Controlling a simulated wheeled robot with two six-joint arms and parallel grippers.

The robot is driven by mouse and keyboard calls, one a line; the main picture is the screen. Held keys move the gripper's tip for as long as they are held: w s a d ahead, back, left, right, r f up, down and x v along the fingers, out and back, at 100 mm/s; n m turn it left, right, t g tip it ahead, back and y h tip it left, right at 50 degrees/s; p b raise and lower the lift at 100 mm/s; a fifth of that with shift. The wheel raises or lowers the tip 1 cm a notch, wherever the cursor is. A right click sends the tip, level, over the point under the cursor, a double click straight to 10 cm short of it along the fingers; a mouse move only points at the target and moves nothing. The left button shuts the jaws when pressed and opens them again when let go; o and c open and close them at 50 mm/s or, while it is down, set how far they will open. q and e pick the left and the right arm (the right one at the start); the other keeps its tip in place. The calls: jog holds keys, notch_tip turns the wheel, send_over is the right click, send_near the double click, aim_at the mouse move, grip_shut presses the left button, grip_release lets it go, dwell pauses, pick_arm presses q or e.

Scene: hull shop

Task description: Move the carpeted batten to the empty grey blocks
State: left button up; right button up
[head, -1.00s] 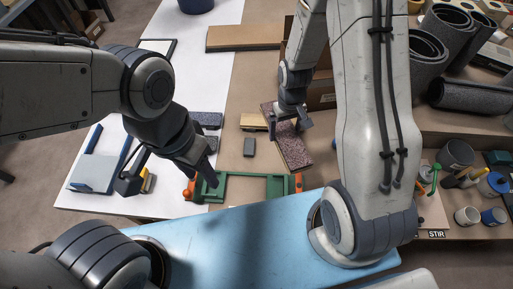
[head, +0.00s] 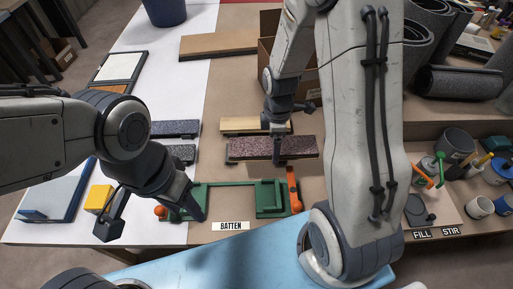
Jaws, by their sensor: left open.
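The carpeted batten (head: 245,149), dark reddish and speckled, lies crosswise in the middle of the head view. My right gripper (head: 279,153) reaches down over its middle, with a finger showing on the near side, and appears shut on it. A dark grey block end (head: 231,160) shows under the batten's left end; whether the batten rests on it or is just above is unclear. My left gripper (head: 189,210) is open and empty at the left end of the green frame (head: 235,185).
A tan batten (head: 240,124) lies just behind. Two grey carpeted pieces (head: 175,128) lie to the left. The green frame with orange handles (head: 293,190) stands in front, by a BATTEN label (head: 230,226). Carpet rolls (head: 460,85) and pots (head: 480,207) fill the right.

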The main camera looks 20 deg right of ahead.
jog(key=w+a+f, duration=0.1)
jog(key=w, duration=0.1)
jog(key=w+a+f, duration=0.1)
jog(key=w+f, duration=0.1)
jog(key=w, duration=0.1)
jog(key=w+f+p, duration=0.1)
jog(key=w+f, duration=0.1)
jog(key=w, duration=0.1)
jog(key=shift+a, duration=0.4)
notch_tip(320, 180, down, 3)
jog(key=shift+f+p, duration=0.2)
jog(key=shift+p, duration=0.2)
jog(key=shift+f, duration=0.35)
jog(key=shift+f, duration=0.1)
jog(key=o, duration=1.2)
jog(key=shift+f, duration=0.1)
jog(key=shift+c, duration=0.2)
